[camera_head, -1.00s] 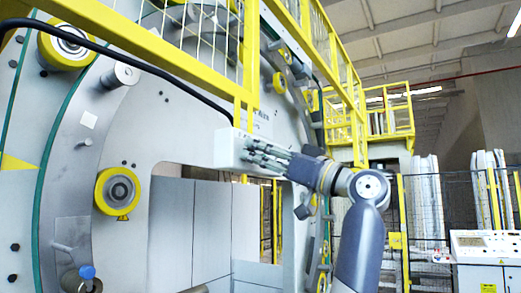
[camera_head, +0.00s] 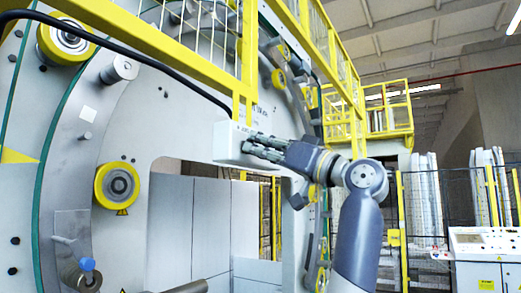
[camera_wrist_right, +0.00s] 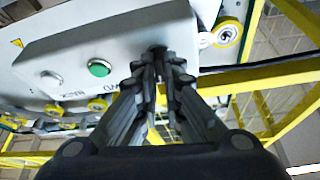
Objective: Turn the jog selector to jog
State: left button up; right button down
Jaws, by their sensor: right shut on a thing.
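The light grey control box (camera_head: 228,143) hangs below the yellow railing in the head view. In the right wrist view its face (camera_wrist_right: 110,35) carries a dark jog selector knob (camera_wrist_right: 158,48) at its right end. My right gripper (camera_head: 248,147) reaches the box from the right. In the right wrist view its fingertips (camera_wrist_right: 160,57) close together on the knob, shut on it. The fingers hide most of the knob, so its turn position cannot be read. My left gripper is not in view.
A green button (camera_wrist_right: 99,68) and a pale button (camera_wrist_right: 50,77) sit beside the knob. A black cable (camera_head: 130,62) runs down to the box. Yellow railing (camera_head: 247,60) stands close above. A white console (camera_head: 482,255) stands far right.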

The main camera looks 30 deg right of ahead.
jog(key=m+h+b, duration=0.1)
jog(key=m+h, duration=0.2)
jog(key=m, duration=0.2)
jog(key=shift+s+r+t+b, duration=0.1)
jog(key=shift+t+b, duration=0.2)
jog(key=shift+t, duration=0.1)
jog(key=m+h+b, duration=0.1)
jog(key=m+h, duration=0.1)
jog(key=m, duration=0.4)
jog(key=shift+r, duration=0.15)
jog(key=shift+m+g+h, duration=0.65)
jog(key=shift+m+g, duration=0.05)
jog(key=shift+m, duration=1.45)
jog(key=shift+m+g+h, duration=0.65)
jog(key=shift+m+g, duration=0.05)
jog(key=shift+m, duration=1.45)
jog(key=c, duration=1.7)
grip_release()
jog(key=shift+w+a, duration=0.1)
jog(key=shift+w, duration=0.15)
jog(key=shift+f, duration=0.2)
